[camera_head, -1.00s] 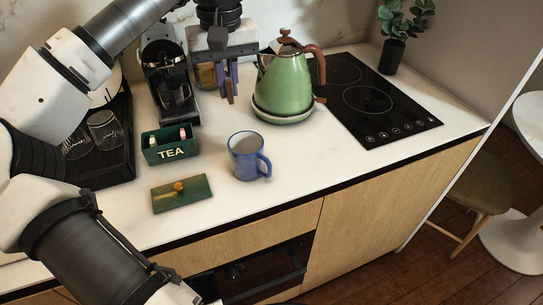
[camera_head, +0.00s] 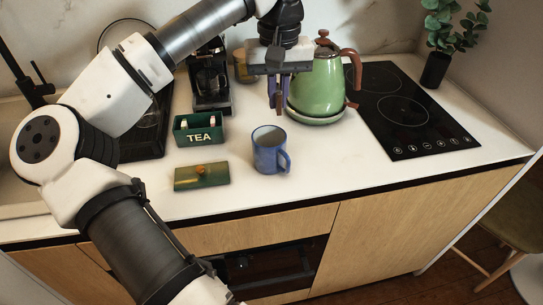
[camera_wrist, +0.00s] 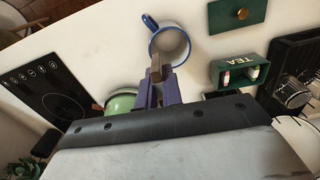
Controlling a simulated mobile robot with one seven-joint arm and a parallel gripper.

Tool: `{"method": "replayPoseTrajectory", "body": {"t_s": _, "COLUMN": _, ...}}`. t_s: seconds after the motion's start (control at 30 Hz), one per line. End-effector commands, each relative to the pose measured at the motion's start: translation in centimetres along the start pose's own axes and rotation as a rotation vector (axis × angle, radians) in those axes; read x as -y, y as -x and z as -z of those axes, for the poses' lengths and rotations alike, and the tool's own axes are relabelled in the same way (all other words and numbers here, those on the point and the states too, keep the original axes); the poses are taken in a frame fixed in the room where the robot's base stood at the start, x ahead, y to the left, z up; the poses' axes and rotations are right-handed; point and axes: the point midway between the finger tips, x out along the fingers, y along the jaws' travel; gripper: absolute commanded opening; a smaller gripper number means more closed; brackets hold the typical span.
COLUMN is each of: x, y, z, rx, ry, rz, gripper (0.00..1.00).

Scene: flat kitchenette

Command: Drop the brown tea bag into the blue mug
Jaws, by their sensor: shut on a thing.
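The blue mug (camera_head: 268,158) stands upright on the white counter, its handle at the right; it also shows in the wrist view (camera_wrist: 185,52), its mouth open toward the camera. My gripper (camera_head: 276,98) has purple fingers shut on the brown tea bag (camera_wrist: 155,68), which pokes out past the fingertips. In the head view the gripper is above the mug in the picture, with a gap between. In the wrist view the bag overlaps the mug's near rim. How far the bag is above the mug is hard to tell.
A green TEA box (camera_head: 180,137) with pale items inside and its green lid (camera_head: 201,177) sit left of the mug. A green kettle (camera_head: 315,84) stands close behind my gripper. A black coffee machine (camera_head: 209,82) is at the back left, a black hob (camera_head: 410,132) at the right.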

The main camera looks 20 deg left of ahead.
Motion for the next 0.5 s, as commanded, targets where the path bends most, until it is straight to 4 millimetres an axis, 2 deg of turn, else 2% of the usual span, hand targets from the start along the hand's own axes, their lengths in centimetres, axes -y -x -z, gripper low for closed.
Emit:
{"method": "replayPoseTrajectory", "body": {"t_s": 0.03, "x": 0.0, "y": -1.2, "z": 0.0, "rx": 0.0, "ry": 0.0, "rz": 0.0, "gripper": 0.0}}
{"method": "replayPoseTrajectory", "body": {"t_s": 0.2, "x": 0.0, "y": -3.1, "z": 0.0, "rx": 0.0, "ry": -0.001, "rz": 0.001, "gripper": 0.0}}
{"method": "replayPoseTrajectory", "body": {"t_s": 0.5, "x": 0.0, "y": -3.6, "z": 0.0, "rx": 0.0, "ry": -0.001, "rz": 0.0, "gripper": 0.0}}
